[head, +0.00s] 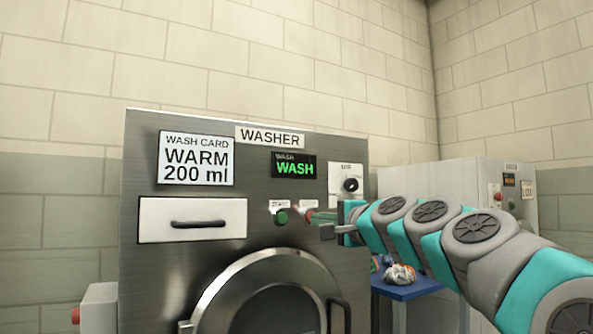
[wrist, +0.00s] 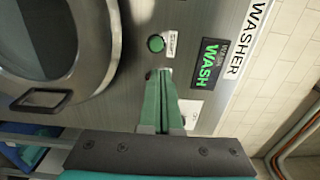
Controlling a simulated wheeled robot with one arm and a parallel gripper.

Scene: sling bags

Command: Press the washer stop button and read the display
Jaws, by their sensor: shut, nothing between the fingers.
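The washer (head: 180,270) is a steel machine with a round door. Its display (head: 294,165) reads WASH in green under a smaller WASH line; it also shows in the wrist view (wrist: 208,64). The green button (head: 282,217) under a START label sits left of my gripper (head: 313,216). It also shows in the wrist view (wrist: 156,43). My gripper is shut and empty, its green fingertips (wrist: 158,76) pointing at the panel where the stop button appears to be. That button is mostly hidden by the fingertips; whether they touch it I cannot tell.
A dial (head: 351,185) sits right of the display. A wash card (head: 197,158) reads WARM 200 ml above a white drawer (head: 193,220). The door handle (head: 340,315) juts out below. A second machine (head: 448,172) and a blue table (head: 407,290) with cloths stand right.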

